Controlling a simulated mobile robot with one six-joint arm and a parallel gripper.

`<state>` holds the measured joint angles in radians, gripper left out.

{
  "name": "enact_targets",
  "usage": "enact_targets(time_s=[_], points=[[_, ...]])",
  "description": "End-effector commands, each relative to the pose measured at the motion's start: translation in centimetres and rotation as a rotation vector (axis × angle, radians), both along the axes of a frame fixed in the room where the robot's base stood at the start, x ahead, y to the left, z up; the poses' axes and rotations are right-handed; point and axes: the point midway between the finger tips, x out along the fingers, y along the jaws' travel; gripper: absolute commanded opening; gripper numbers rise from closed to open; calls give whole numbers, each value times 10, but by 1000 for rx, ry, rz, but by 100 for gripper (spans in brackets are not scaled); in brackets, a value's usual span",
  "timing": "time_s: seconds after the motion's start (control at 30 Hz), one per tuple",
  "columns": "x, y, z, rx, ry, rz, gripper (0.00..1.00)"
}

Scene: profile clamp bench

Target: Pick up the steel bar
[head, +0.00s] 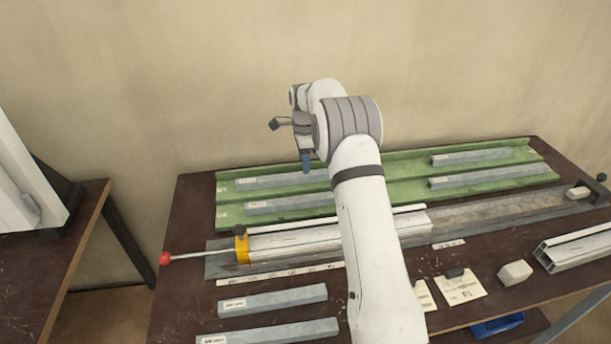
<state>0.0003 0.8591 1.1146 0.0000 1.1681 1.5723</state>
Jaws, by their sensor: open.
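Several grey steel bars with small white labels are in the head view. Two lie on the table front left, a shorter steel bar (272,301) and a longer steel bar (268,333). Others lie in the green tray, including a back left bar (265,182), a front left bar (285,203), a back right bar (478,156) and a front right bar (488,176). My gripper (306,162) is over the left half of the tray, near the back left bar's right end. It is open; its fingertips are small and partly hidden, and I see nothing held.
The green tray (400,193) lies along the table's back. In front is a clamp rail with a white profile (290,240), yellow block (242,249) and red-knobbed rod (165,259). A white block (515,273) and aluminium profile (580,250) sit right. My arm hides the middle.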

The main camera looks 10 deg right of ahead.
Motion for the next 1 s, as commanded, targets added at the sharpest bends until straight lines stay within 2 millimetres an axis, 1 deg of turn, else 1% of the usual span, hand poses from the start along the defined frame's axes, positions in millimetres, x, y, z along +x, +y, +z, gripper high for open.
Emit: enact_targets(time_s=[0.13, 0.2, 0.3, 0.4, 0.57, 1.0], points=[[-4, -7, -21, 0, 5, 1, 53], [-4, -6, -32, 0, 3, 2, 53], [-3, -6, -41, 0, 1, 2, 53], [-3, -6, -45, 0, 0, 2, 53], [-3, -6, -45, 0, 0, 3, 53], [-3, -5, -44, 0, 0, 4, 18]])
